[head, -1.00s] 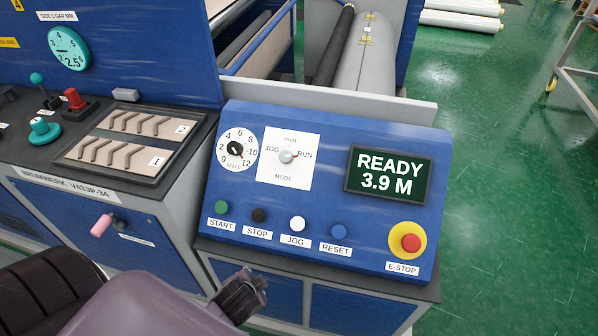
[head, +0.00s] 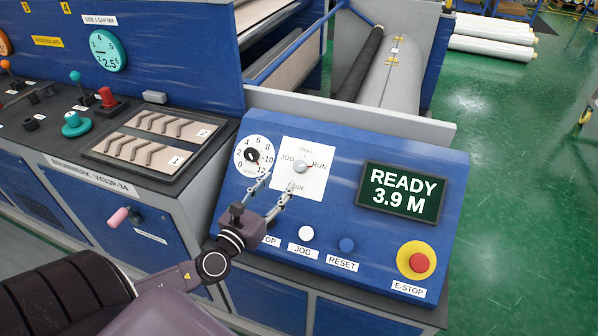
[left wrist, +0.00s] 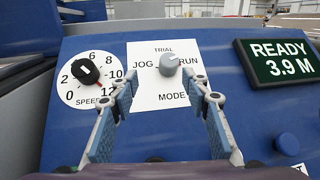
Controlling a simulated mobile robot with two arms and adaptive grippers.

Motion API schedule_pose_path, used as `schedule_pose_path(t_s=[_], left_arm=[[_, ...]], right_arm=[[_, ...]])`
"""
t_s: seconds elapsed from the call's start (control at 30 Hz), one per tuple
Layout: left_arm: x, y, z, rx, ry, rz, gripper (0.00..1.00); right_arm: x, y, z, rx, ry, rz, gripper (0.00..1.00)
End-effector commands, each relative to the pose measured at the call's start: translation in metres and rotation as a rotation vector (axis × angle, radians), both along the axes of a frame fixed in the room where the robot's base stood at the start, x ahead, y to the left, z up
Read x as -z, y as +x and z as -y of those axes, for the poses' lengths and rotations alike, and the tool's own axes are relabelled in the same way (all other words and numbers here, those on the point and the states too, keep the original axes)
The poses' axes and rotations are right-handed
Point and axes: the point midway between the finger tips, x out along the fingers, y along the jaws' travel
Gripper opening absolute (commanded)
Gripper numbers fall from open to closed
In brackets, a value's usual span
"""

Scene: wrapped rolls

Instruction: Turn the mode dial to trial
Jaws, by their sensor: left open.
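The mode dial (head: 300,167) is a small grey knob on a white plate (head: 318,190) marked JOG, TRIAL, RUN and MODE. Its pointer is turned toward RUN. In the left wrist view the mode dial (left wrist: 169,64) sits just beyond the fingertips, between their lines. My left gripper (head: 275,190) is open and empty, in front of the lower part of the plate, apart from the knob. It also shows in the left wrist view (left wrist: 165,95) with both fingers spread. My right gripper is not in view.
The black speed dial (head: 252,155) is close left of the plate. A display (head: 402,191) reads READY 3.9 M. Below are the JOG button (head: 306,233), the RESET button (head: 347,244) and the red E-STOP (head: 419,263).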

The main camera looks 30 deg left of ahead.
Motion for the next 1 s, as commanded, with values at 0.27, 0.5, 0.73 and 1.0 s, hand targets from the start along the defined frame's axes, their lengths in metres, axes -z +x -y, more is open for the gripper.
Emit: schedule_pose_path(t_s=[0.27,0.5,0.73,1.0], left_arm=[[0.0,0.011,0.007,0.079,0.207,-0.017,0.43],[-0.002,0.038,0.006,0.076,0.202,-0.016,0.43],[-0.001,0.067,0.006,0.075,0.199,-0.016,0.43],[0.001,0.083,0.006,0.076,0.198,-0.018,0.43]], right_arm=[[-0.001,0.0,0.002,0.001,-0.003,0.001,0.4],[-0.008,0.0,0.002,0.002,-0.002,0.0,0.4],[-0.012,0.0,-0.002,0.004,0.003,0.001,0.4],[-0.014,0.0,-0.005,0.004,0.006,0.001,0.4]])
